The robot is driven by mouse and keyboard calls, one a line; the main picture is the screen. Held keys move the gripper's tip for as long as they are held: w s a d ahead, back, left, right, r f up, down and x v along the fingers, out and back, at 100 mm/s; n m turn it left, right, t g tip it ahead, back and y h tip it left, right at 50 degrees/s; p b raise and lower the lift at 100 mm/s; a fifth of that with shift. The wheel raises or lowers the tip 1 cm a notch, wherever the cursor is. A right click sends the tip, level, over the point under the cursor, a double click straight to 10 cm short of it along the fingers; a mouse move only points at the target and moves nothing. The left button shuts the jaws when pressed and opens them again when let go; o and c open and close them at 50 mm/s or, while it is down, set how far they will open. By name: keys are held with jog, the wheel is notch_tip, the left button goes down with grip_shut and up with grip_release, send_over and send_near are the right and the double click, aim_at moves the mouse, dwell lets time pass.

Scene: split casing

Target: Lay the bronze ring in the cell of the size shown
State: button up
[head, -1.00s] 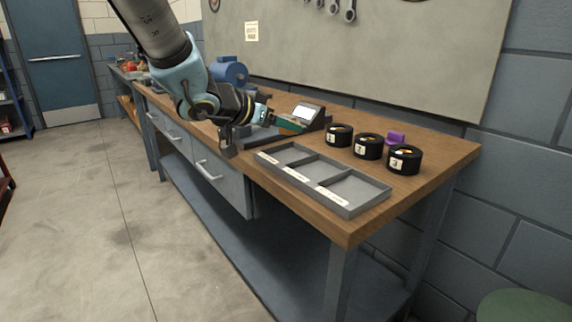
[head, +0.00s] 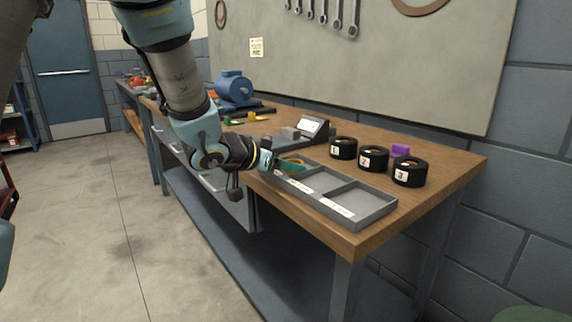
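The bronze ring (head: 293,161) shows as a thin brown-orange edge at the green fingertips of my gripper (head: 291,167). My gripper appears shut on it; the fingers hide most of the ring. Gripper and ring are over the leftmost cell of a grey tray (head: 370,215) at the bench's front edge; I cannot tell whether the ring touches the cell floor. The tray has three cells with white labels along its front, too small to read. The middle and right cells look empty. A small device with a lit screen (head: 312,126) stands behind the tray; its text is unreadable.
Three black round containers numbered 1 (head: 343,148), 2 (head: 373,158) and 3 (head: 409,171) stand behind the tray. A purple object (head: 400,150) is behind them. A blue motor-like machine (head: 233,87) and small green and yellow pieces lie further left on the wooden bench (head: 440,165).

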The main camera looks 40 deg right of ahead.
jog(key=shift+o, duration=0.3)
jog(key=shift+r, duration=0.15)
jog(key=shift+a+r, duration=0.15)
jog(key=shift+r, duration=0.05)
jog(key=p+v, duration=0.1)
jog(key=v, duration=1.1)
jog(key=w+a+f+n+t+y, duration=0.35)
jog(key=w+a, duration=0.35)
jog(key=a, duration=0.3)
jog(key=w+a+f+n+t+y, duration=0.2)
jog(key=w+a+f+n+y, duration=0.25)
jog(key=w+a, duration=0.4)
jog(key=s+a+f+n+g+y, duration=0.2)
jog(key=s+a, duration=0.3)
jog(key=a, duration=0.4)
jog(key=s+a+f+n+g+y, duration=0.2)
jog(key=s+a+n, duration=0.3)
jog(key=a, duration=0.5)
jog(key=shift+a+f+g, duration=0.2)
jog(key=shift+f+g, duration=0.45)
jog(key=shift+g, duration=0.2)
